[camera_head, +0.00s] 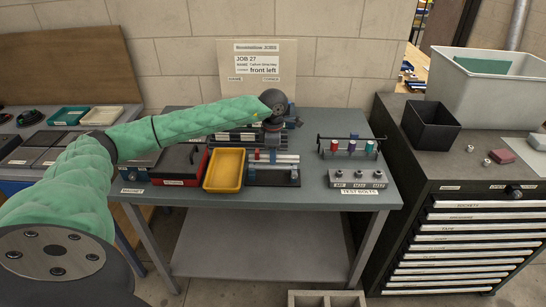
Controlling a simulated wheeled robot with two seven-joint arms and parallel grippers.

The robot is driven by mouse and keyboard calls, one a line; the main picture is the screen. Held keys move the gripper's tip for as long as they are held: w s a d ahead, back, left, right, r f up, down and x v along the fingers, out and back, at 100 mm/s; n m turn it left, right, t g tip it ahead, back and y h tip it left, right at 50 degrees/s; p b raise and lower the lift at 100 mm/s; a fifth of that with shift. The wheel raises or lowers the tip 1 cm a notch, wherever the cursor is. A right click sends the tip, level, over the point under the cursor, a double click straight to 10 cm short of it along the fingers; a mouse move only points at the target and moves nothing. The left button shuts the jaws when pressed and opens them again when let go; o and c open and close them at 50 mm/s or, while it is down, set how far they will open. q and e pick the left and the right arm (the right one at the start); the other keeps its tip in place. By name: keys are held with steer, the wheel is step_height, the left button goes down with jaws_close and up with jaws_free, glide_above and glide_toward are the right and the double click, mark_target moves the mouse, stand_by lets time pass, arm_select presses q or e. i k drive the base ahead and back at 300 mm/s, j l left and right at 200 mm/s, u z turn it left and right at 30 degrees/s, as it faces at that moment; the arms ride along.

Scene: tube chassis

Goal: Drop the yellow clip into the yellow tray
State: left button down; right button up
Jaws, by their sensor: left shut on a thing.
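The yellow tray (208,184) lies on the grey table, left of its middle, and looks empty. My left gripper (272,139) is over the back middle of the table, at the tube chassis (260,160), behind and to the right of the tray. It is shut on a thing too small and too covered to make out. I cannot pick out the yellow clip. My left arm reaches in from the left and hides part of the table's back edge. My right gripper is out of view.
A red-and-black box (178,164) stands left of the tray. A bolt rack (350,146) and a grey block labelled TEST BOLTS (358,179) stand at the right. A job sign (257,64) rises behind. A drawer cabinet (455,178) bounds the right side.

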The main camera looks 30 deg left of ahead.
mark_target(222, 173)
steer(key=u, duration=1.45)
steer(key=i+l, duration=0.1)
steer(key=l, duration=0.3)
steer(key=i+l+z, duration=0.1)
steer(key=l, duration=0.35)
steer(key=i+l+z, duration=0.1)
steer(key=l, duration=0.3)
steer(key=i+l, duration=0.15)
steer(key=l, duration=0.25)
